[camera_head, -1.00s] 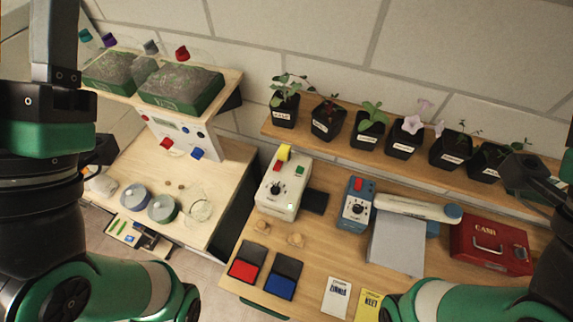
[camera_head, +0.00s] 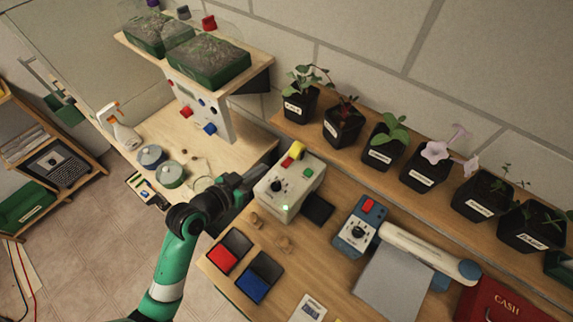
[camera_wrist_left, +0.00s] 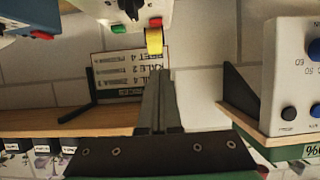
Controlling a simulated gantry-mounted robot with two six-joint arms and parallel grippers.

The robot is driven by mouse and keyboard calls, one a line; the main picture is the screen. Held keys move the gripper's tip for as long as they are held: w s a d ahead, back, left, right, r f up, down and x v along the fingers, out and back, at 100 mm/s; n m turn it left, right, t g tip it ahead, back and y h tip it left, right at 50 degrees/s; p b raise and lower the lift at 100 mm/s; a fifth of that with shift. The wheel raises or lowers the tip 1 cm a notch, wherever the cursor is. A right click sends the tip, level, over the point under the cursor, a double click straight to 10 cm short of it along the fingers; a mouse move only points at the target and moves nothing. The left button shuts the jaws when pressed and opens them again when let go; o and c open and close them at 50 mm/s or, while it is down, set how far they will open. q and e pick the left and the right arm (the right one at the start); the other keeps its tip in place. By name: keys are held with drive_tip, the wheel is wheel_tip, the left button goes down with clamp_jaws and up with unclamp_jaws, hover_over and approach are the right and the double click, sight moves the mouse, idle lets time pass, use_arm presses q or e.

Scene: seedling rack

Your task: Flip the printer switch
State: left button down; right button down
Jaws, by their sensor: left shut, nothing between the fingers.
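No label shows which device is the printer. A blue box (camera_head: 354,229) with a dial and a red switch (camera_head: 368,205) stands to its right. My left gripper (camera_head: 268,170) is shut and empty, close to the white machine's left side; contact cannot be told. My right gripper is out of view.
Potted seedlings (camera_head: 384,148) line a shelf behind the bench. Red and blue pads (camera_head: 222,257) lie in front of the white machine, and a grey-white device (camera_head: 392,283) and red cash box (camera_head: 505,303) stand at right. A panel (camera_head: 205,110) stands on the left bench.

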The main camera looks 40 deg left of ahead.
use_arm(q)
drive_tip(key=b+x, duration=0.2)
drive_tip(key=x, duration=0.1)
drive_tip(key=shift+f, duration=0.1)
hover_over(281, 170)
drive_tip(key=shift+w+f, duration=0.2)
drive_tip(key=shift+f, duration=0.9)
drive_tip(key=f, duration=0.2)
drive_tip(key=shift+s+f, duration=0.2)
drive_tip(key=shift+f, duration=0.85)
